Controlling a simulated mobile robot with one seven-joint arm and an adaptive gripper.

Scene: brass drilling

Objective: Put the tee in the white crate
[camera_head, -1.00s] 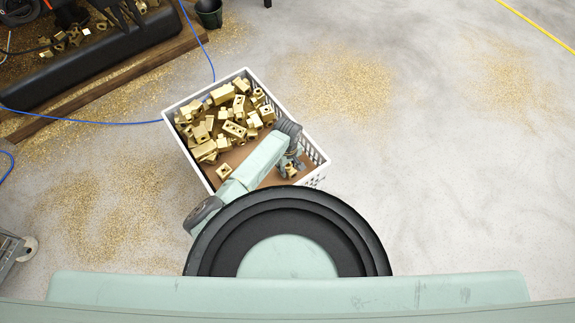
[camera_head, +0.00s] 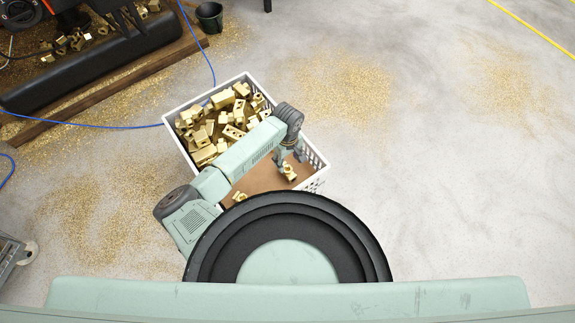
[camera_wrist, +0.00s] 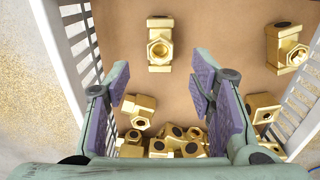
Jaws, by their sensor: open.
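A brass tee (camera_head: 289,170) lies on the brown floor of the white crate (camera_head: 316,180), in its bare near-right part. In the wrist view the tee (camera_wrist: 160,42), with a hexagonal face upward, lies beyond the fingertips, in line with the gap. My gripper (camera_head: 287,156) is over the crate, fingers pointing down. In the wrist view my gripper (camera_wrist: 160,78) is open, with nothing between its purple pads. A similar brass piece (camera_wrist: 286,47) lies by the crate wall; it also shows in the head view (camera_head: 240,196), partly hidden by my body.
Several brass fittings (camera_head: 222,98) are heaped in the far part of the crate. A dark bucket (camera_head: 209,17) and a black bench part with brass bits stand at the upper left. A blue hose (camera_head: 100,126) crosses the floor. The floor to the right is open.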

